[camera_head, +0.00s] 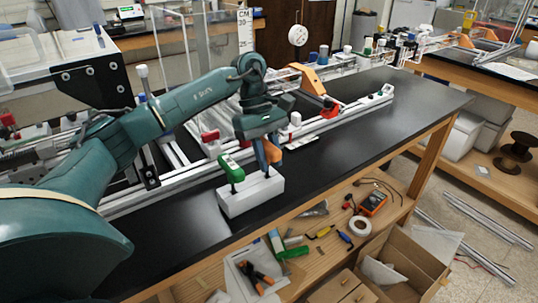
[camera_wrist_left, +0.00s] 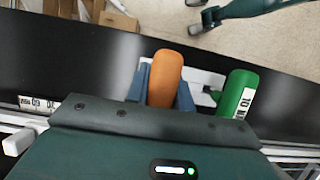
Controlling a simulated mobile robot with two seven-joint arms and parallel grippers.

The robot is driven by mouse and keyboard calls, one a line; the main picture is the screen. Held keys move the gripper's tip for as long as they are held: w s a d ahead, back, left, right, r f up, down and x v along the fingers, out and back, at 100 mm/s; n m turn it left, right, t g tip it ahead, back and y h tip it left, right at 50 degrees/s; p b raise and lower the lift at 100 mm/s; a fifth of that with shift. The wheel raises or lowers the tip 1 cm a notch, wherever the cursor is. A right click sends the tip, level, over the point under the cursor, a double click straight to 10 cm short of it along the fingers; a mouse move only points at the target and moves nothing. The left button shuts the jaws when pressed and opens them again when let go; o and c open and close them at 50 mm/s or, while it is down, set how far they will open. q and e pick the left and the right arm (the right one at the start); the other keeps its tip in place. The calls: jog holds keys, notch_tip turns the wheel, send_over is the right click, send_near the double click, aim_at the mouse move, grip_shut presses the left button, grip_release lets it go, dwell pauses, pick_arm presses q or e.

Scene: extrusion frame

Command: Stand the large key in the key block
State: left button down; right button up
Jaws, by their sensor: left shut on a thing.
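The white key block (camera_head: 250,200) sits on the black bench near its front edge. A key with a green, labelled handle (camera_head: 231,167) stands in the left part of the block. My left gripper (camera_head: 269,150) is over the right part of the block, shut on an orange-handled key (camera_head: 274,153). In the left wrist view the orange handle (camera_wrist_left: 165,78) lies between the two blue fingers, with the green handle (camera_wrist_left: 238,95) to its right. The block (camera_wrist_left: 205,78) shows partly behind them. I cannot tell whether the held key's lower end is in a hole.
A long aluminium extrusion frame (camera_head: 345,118) with clamps and fittings runs along the bench behind the block. The black bench top (camera_head: 420,100) is clear to the right. A wooden shelf below holds loose tools and an orange meter (camera_head: 373,202).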

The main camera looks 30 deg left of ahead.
pick_arm(q)
jog(key=shift+f+b, duration=0.35)
jog(key=shift+f, duration=0.2)
pick_arm(e)
jog(key=shift+f, duration=0.35)
pick_arm(q)
jog(key=c, duration=1.1)
grip_release()
pick_arm(e)
jog(key=shift+a, duration=0.1)
pick_arm(q)
jog(key=v, duration=1.3)
jog(key=shift+a+r+p, duration=0.1)
jog(key=shift+r+p, duration=0.05)
jog(key=shift+p, duration=0.25)
pick_arm(e)
jog(key=shift+w+a+r+y, duration=0.15)
jog(key=shift+a+r, duration=0.1)
jog(key=shift+r, duration=0.3)
jog(key=shift+a+r+y, duration=0.15)
jog(key=shift+a+r, duration=0.1)
jog(key=shift+r, duration=0.25)
